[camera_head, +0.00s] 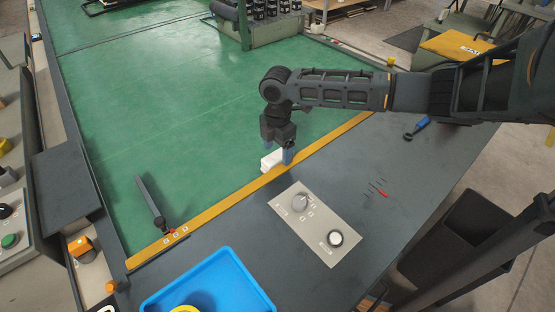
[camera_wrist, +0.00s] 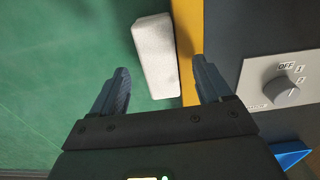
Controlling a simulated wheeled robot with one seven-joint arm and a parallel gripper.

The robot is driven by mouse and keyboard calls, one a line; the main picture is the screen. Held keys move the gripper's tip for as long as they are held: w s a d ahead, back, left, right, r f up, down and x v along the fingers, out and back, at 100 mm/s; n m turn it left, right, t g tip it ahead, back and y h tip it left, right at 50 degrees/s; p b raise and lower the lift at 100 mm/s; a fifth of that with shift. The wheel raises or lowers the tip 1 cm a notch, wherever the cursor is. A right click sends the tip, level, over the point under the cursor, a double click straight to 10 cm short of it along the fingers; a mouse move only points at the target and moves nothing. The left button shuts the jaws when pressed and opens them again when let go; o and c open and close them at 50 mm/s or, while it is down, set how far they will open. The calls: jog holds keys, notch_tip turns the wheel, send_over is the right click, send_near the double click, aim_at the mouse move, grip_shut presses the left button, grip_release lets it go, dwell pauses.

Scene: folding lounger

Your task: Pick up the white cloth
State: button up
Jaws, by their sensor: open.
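The white cloth (camera_head: 269,162) looks like a small, thick pale block on the green surface, along the yellow strip. In the wrist view the cloth (camera_wrist: 155,55) stands on a slant, its long side close to the strip. My gripper (camera_head: 281,156) points down over it and partly covers it in the head view. In the wrist view my gripper (camera_wrist: 161,68) is open, with one dark blue finger on each side of the cloth's lower end. The fingers appear apart from the cloth. Their height above it is hard to tell.
A grey control panel (camera_head: 320,232) with knobs lies on the dark worktop (camera_head: 420,165), right of the yellow strip (camera_head: 215,207). A blue tray (camera_head: 215,285) sits at the front. The green surface (camera_head: 190,105) beyond is mostly clear.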

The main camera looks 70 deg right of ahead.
jog(key=shift+f, duration=0.3)
jog(key=shift+c, duration=0.3)
jog(key=c, duration=1.1)
